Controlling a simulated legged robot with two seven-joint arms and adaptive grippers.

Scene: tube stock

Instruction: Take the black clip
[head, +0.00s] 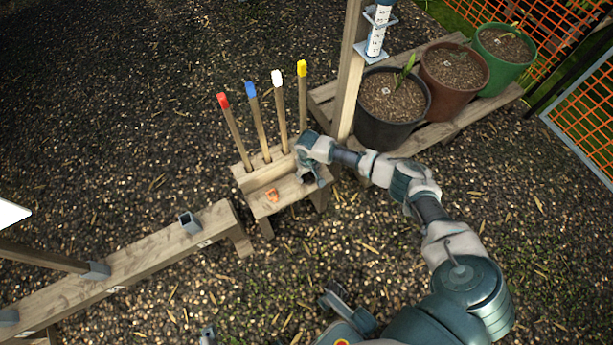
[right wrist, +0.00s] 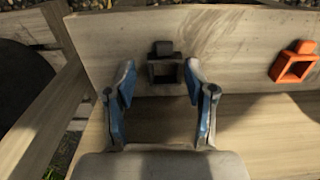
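The black clip (right wrist: 163,70), a small square frame with a tab on top, stands against the board of the wooden stand in the right wrist view. My right gripper (right wrist: 160,84) is open, with one blue-padded finger on each side of the clip. I see no grip on it. In the head view my right gripper (head: 310,172) is at the right end of the small wooden stand (head: 262,176) and hides the black clip there. Dark gripper-like parts of mine show at the bottom of the head view; the left gripper's fingers cannot be made out clearly.
An orange clip (right wrist: 292,66) is on the same board, to the right; it also shows in the head view (head: 272,195). Several colour-tipped sticks (head: 256,120) stand behind. A wooden post (head: 348,80) and a black pot (head: 392,115) are close to my right arm.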

